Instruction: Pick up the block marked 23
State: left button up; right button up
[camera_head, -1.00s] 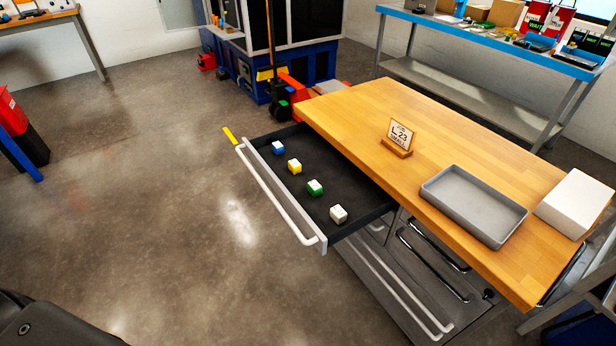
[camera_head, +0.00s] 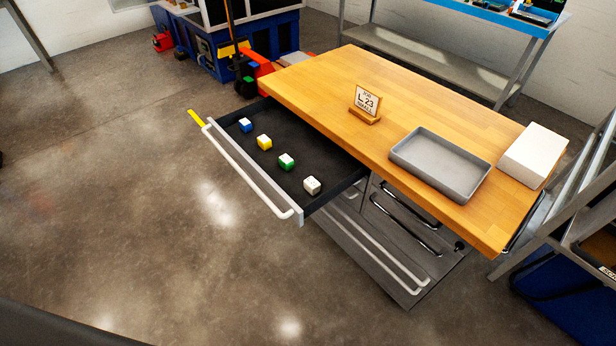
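Several small blocks lie in a row in the open dark drawer (camera_head: 330,168) of the workbench: a blue and white block (camera_head: 245,125), a yellow and white block (camera_head: 264,142), a green and white block (camera_head: 286,161) and a white block (camera_head: 312,185). Any numbers on the blocks are too small to read. A small sign (camera_head: 367,101) on a wooden stand on the bench top shows "23" among other text. Neither of my grippers is in view.
The wooden bench top (camera_head: 330,80) holds a grey tray (camera_head: 440,164) and a white box (camera_head: 533,155). The drawer's white handle (camera_head: 245,172) juts out over the floor. A metal frame (camera_head: 590,190) stands at the right. The floor at the left is clear.

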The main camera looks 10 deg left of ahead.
aim_at(313, 187)
jog(key=z, duration=3.65)
jog(key=k, duration=1.9)
jog(key=u, duration=1.85)
